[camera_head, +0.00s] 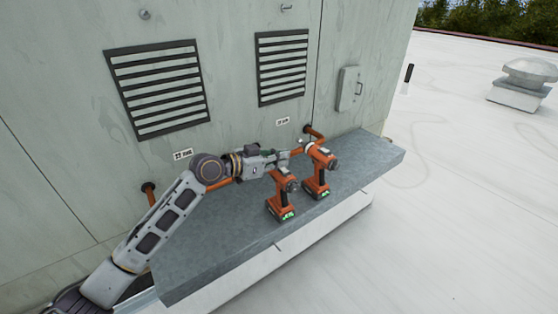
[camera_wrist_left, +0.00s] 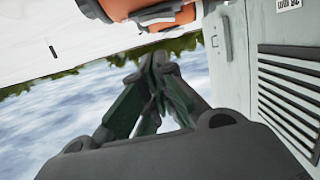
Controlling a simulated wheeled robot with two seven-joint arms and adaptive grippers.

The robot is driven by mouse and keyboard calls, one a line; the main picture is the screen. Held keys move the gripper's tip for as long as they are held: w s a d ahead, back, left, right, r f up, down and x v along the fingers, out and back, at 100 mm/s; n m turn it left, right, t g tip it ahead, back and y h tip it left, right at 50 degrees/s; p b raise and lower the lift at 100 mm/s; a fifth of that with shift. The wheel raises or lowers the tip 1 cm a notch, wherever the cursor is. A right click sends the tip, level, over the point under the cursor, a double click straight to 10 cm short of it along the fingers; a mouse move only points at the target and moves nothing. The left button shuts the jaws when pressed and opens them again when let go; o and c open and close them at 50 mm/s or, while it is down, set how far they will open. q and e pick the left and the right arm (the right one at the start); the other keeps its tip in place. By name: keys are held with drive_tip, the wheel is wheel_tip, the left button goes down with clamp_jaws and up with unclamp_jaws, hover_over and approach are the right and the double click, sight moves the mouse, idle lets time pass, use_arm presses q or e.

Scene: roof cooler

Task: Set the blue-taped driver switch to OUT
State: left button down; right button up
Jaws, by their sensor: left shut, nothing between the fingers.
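Two orange and grey cordless drivers stand upright on the grey ledge (camera_head: 215,250): a left driver (camera_head: 284,192) and a right driver (camera_head: 319,170). Each has a green-lit battery foot. I cannot make out blue tape or the switch positions on either one. My left gripper (camera_head: 287,156) reaches in from the left, above and behind the left driver, with its tips short of the right driver's head. In the left wrist view its fingers (camera_wrist_left: 155,62) are closed together and empty. Part of an orange driver body (camera_wrist_left: 143,8) shows at the top there, apart from the fingertips.
An orange pipe (camera_head: 312,132) runs along the cabinet wall behind the drivers, partly hidden by my arm. Louvred vents (camera_head: 158,88) and a small grey box (camera_head: 349,90) are on the wall. The ledge's right end is clear.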

use_arm(q)
drive_tip(key=shift+s+d+r+p, duration=0.1)
drive_tip(key=shift+r+p, duration=0.25)
drive_tip(key=shift+r, duration=0.45)
drive_tip(key=b+v, duration=0.3)
drive_tip(key=v, duration=0.7)
drive_tip(key=shift+s+f, duration=0.15)
drive_tip(key=shift+s, duration=0.05)
drive_tip(key=shift+d, duration=0.1)
